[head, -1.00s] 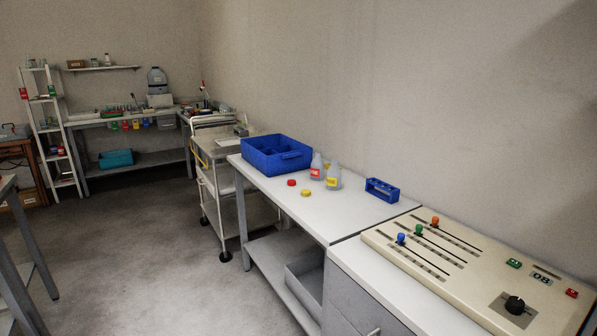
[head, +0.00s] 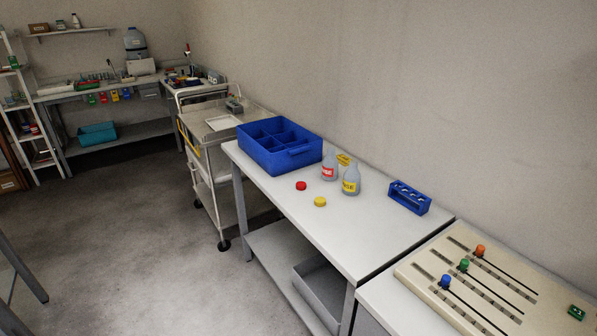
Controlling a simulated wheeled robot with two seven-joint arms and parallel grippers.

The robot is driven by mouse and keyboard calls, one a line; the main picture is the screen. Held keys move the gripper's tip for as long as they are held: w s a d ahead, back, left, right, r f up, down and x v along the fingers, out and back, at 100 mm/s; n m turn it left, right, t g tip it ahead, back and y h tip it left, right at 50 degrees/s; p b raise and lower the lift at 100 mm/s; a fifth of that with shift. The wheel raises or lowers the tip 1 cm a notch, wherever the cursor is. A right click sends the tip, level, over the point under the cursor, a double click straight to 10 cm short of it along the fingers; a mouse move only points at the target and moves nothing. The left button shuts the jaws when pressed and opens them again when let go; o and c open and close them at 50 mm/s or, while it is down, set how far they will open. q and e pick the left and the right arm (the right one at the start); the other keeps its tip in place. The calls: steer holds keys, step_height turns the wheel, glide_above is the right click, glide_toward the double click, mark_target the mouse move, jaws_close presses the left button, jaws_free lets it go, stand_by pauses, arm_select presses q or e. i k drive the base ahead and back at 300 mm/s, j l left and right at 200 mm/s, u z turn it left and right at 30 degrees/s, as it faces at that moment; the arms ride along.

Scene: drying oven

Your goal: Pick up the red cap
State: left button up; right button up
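The red cap (head: 301,186) lies on the white table (head: 330,225), in front of the blue divided box. A yellow cap (head: 320,202) lies a little to its right and nearer the front edge. Two grey bottles stand behind the caps, one with a red label (head: 330,168) and one with a yellow label (head: 351,182). Neither of my grippers shows in the head view.
The blue box (head: 282,160) stands at the table's far left end. A blue rack (head: 409,197) stands at the right, near the wall. A slider panel (head: 470,280) adjoins at the lower right. A white cart (head: 215,150) stands beyond the table. The floor at left is clear.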

mark_target(300, 185)
steer(key=i+j, duration=0.25)
steer(key=i, duration=0.3)
steer(key=i+j+z, duration=0.1)
steer(key=i+j, duration=0.15)
steer(key=i, duration=0.25)
steer(key=i+j, duration=0.3)
steer(key=i, duration=0.2)
steer(key=i+z, duration=0.05)
